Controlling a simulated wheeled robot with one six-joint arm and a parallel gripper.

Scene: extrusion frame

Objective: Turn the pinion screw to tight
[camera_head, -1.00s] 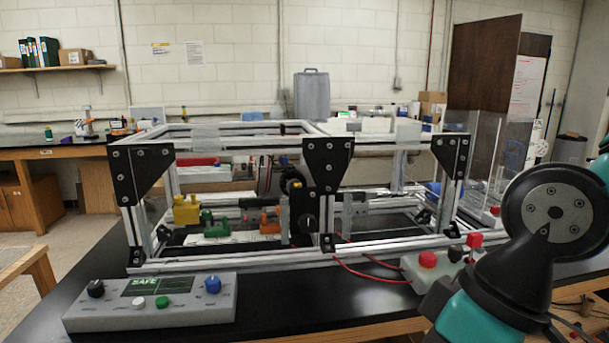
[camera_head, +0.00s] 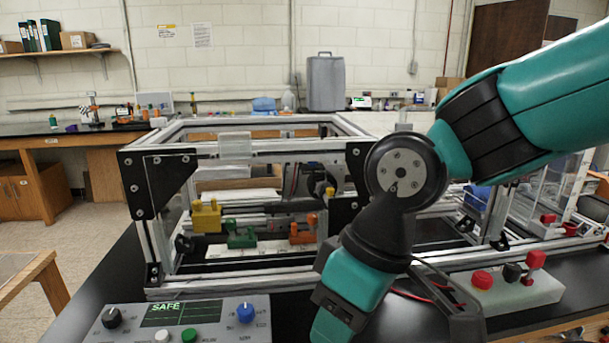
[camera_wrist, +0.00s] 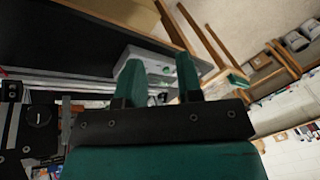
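A round black knob (camera_wrist: 38,115), which looks like the pinion screw, sits on a black plate at the left edge of the wrist view. In the head view my arm covers the spot where it would show. Its tightness cannot be told. My gripper (camera_wrist: 158,78) has two green fingers with a clear gap between them and nothing held. It is apart from the knob, which lies off to the left of the fingers in the wrist view. In the head view only part of the gripper end shows, low in the middle.
The aluminium extrusion frame (camera_head: 230,281) stands on the black bench, with yellow (camera_head: 206,217), green (camera_head: 240,238) and orange (camera_head: 302,233) blocks inside. A grey control box (camera_head: 215,333) reading SAFE is at front left. A box with red buttons (camera_head: 520,291) is at right.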

